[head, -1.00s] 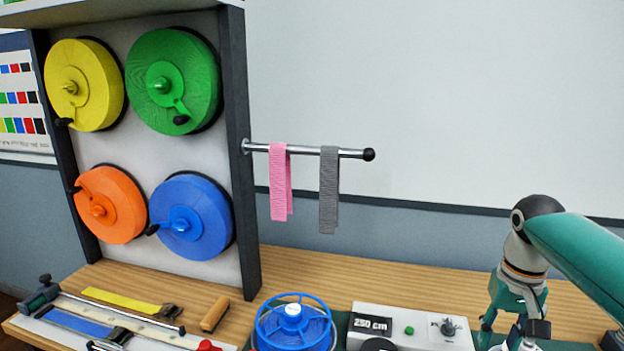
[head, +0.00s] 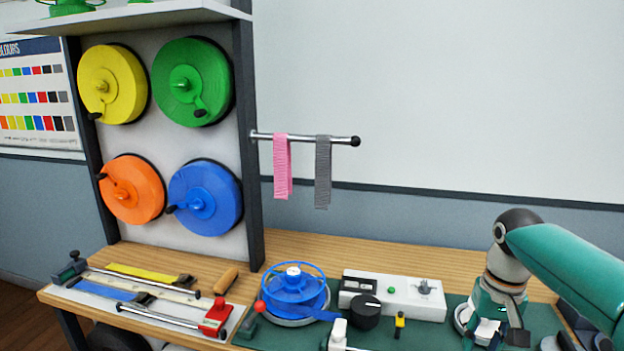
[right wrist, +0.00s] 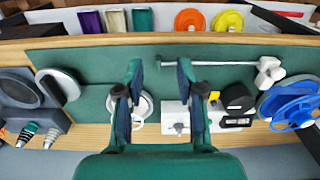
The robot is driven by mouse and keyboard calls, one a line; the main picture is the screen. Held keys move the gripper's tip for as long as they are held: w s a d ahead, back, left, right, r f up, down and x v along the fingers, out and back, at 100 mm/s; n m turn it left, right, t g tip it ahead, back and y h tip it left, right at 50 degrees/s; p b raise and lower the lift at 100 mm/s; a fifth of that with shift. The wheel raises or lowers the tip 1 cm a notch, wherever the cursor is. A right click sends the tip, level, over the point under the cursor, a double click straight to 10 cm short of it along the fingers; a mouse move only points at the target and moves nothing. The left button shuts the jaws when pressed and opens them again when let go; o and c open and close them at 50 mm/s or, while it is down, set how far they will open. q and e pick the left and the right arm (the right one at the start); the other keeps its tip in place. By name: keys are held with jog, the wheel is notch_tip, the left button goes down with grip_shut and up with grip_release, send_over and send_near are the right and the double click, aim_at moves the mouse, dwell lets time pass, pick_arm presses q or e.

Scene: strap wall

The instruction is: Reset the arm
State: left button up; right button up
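My right arm (head: 575,255) comes in from the right in the head view. Its gripper (head: 487,335) points down over the right part of the green mat, partly cut off by the lower edge. In the right wrist view the two fingers of my right gripper (right wrist: 160,72) are spread wide with nothing between them. A round white object (right wrist: 144,104) lies below, partly behind the left finger. My left arm and gripper are not in view.
Yellow, green, orange and blue reels (head: 205,197) hang on the rack. Pink and grey straps (head: 322,172) hang on a rod. A blue winder (head: 295,290) and a white control box (head: 410,296) stand on the bench, left of my right gripper.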

jog(key=s+a+f+n+y, duration=0.1)
jog(key=a+f, duration=0.3)
jog(key=f, duration=0.5)
jog(key=s+a+f+y, duration=0.1)
jog(key=a+f, duration=0.3)
jog(key=f, duration=0.5)
jog(key=s+a+f+n+y, duration=0.1)
jog(key=a+f, duration=0.2)
jog(key=f, duration=0.6)
jog(key=s+a+f, duration=0.3)
jog(key=s+f, duration=0.3)
jog(key=s, duration=0.3)
jog(key=s+a+f+m, duration=0.1)
jog(key=s+a+f, duration=0.2)
jog(key=s+f, duration=0.3)
jog(key=s, duration=0.3)
jog(key=shift+a+m+y, duration=0.3)
jog(key=shift+a+y, duration=0.1)
jog(key=shift+o, duration=0.4)
jog(key=shift+f, duration=0.1)
